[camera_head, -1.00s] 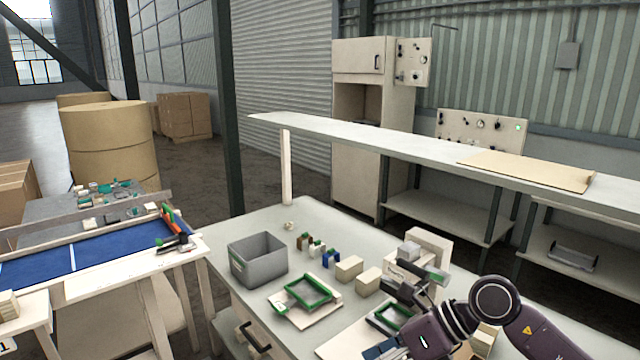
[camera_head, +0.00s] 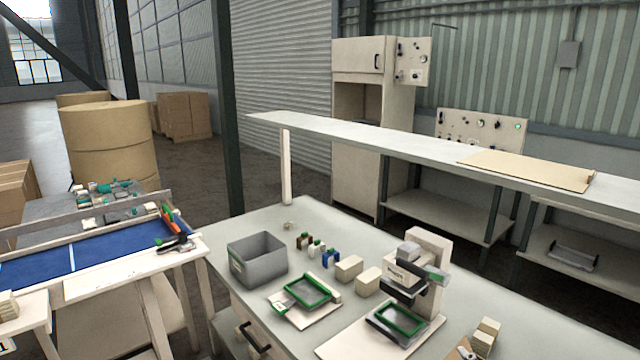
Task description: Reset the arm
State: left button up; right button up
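Neither of my grippers shows in the head view, and no arm link is in the picture. A second green-edged frame (camera_head: 306,291) lies on another board to the left.
A grey open bin (camera_head: 258,262) stands at the bench's left. Small bottles (camera_head: 316,248) and pale blocks (camera_head: 349,268) sit behind the frames. A long raised shelf (camera_head: 420,150) spans the back. A blue-topped table (camera_head: 90,252) stands left.

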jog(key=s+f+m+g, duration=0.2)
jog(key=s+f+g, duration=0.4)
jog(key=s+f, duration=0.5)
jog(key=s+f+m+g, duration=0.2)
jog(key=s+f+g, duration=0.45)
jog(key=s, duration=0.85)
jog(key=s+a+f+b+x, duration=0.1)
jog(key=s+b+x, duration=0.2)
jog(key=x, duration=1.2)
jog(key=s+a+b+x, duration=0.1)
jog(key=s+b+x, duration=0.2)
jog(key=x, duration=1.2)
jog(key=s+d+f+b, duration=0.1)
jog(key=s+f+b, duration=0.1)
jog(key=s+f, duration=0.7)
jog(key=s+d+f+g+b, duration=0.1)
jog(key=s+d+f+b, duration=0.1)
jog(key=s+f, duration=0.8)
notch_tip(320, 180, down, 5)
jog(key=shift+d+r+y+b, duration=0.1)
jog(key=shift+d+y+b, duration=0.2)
jog(key=shift+b, duration=0.2)
